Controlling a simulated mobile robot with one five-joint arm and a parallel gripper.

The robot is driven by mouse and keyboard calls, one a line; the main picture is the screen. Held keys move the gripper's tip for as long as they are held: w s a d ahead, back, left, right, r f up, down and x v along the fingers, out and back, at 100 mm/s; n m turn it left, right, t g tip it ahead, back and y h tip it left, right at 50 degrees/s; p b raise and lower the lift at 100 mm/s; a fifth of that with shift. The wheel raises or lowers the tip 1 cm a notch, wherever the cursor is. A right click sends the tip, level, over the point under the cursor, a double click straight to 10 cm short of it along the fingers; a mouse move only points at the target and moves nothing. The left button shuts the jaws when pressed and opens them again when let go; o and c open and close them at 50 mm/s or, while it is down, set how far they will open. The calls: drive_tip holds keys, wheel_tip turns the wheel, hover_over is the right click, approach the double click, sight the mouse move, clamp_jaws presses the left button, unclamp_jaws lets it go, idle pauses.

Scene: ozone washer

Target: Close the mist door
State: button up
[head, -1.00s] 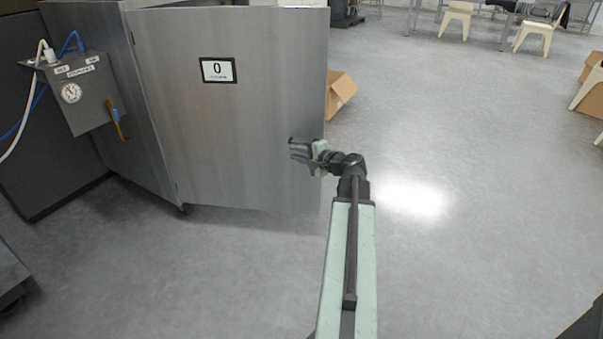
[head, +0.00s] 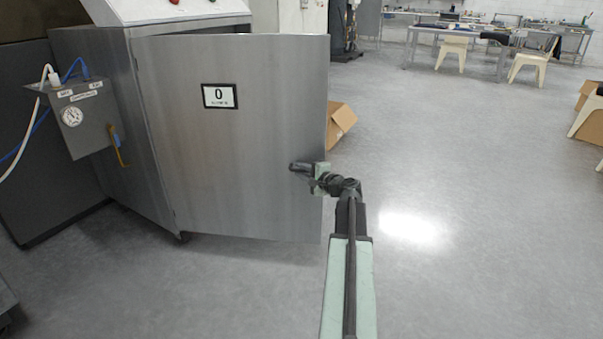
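The mist door (head: 235,150) is a flat grey metal panel with a white label reading 0. It stands swung open from the grey cabinet (head: 105,110), hinged on its left side, with its free edge to the right. My gripper (head: 293,168) is in front of the door's outer face near the free edge, pointing left. I cannot tell if it touches the door. The fingers look close together, but their gap is too small to make out. Nothing is seen held in it.
A grey box with a gauge (head: 82,122), cables and a yellow handle is on the cabinet's left side. A cardboard box (head: 340,122) lies behind the door's free edge. Tables and chairs (head: 452,52) stand far back.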

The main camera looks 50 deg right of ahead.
clamp_jaws()
idle(1.4)
